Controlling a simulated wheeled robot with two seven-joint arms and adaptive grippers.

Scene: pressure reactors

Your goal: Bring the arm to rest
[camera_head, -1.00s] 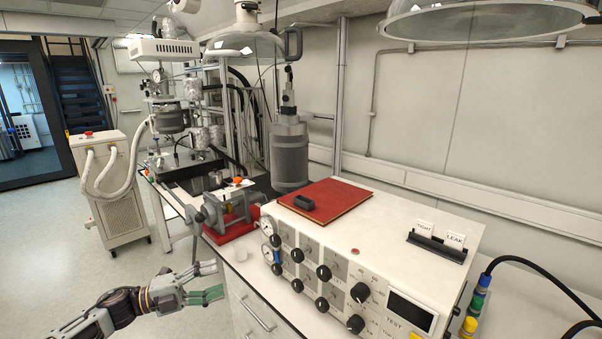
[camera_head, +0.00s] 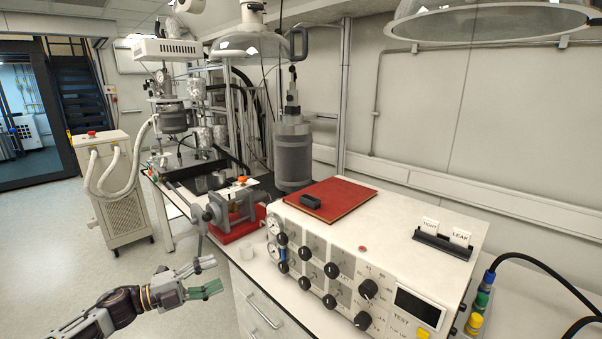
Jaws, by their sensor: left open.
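My left gripper (camera_head: 208,275) is at the lower left in the head view, in the air over the floor, left of the cabinet and bench edge. Its fingers point right, are spread apart, and hold nothing. My left arm (camera_head: 120,305) comes in from the lower left corner. My right gripper and arm do not show.
A control box (camera_head: 345,262) with knobs stands on the bench, a red book (camera_head: 343,202) on top. A vise (camera_head: 228,207) on a red base (camera_head: 234,230) stands near the gripper. A white wheeled unit (camera_head: 118,200) stands behind. The floor (camera_head: 60,245) at left is clear.

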